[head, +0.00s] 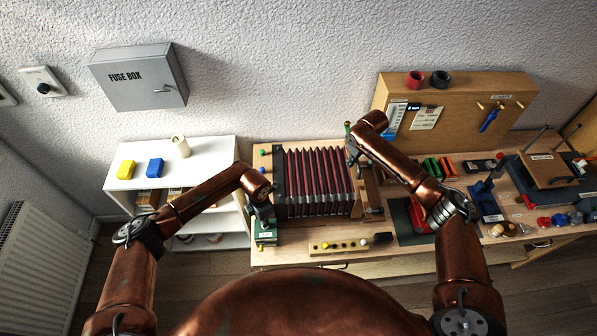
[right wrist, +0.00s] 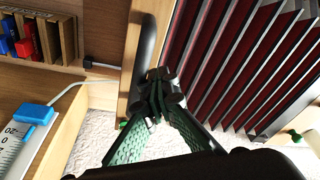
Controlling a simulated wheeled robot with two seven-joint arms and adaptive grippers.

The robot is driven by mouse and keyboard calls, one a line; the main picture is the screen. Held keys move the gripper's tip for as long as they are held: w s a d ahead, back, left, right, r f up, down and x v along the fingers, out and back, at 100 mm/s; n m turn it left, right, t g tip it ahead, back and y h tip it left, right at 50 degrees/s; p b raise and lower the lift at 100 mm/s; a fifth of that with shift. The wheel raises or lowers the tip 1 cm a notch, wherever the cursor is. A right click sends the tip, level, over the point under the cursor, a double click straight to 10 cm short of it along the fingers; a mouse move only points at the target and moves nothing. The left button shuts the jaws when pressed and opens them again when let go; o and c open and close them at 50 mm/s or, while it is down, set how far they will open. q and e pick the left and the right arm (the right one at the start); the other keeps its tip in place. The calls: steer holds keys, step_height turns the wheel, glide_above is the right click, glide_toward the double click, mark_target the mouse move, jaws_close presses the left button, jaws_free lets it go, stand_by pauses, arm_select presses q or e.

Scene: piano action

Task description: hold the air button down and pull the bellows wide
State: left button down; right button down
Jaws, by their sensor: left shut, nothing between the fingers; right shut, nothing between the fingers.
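My left gripper (head: 263,214) is shut and empty beside the left end. My right gripper (head: 352,153) is shut and empty at the right end; in the right wrist view its fingertips (right wrist: 160,84) are close to a black strap (right wrist: 152,45) on the wood. Contact is unclear. I cannot make out the air button.
A wooden strip with small knobs (head: 340,246) lies in front of the bellows. A wooden tool board (head: 455,105) stands behind on the right. Tools and small parts crowd the bench's right side. A white shelf (head: 215,152) with yellow and blue blocks is left. A fuse box (head: 138,77) hangs above.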

steer(key=shift+d, duration=2.7)
steer(key=shift+a, duration=0.2)
steer(key=shift+a, duration=0.9)
step_height(320, 180, up, 7)
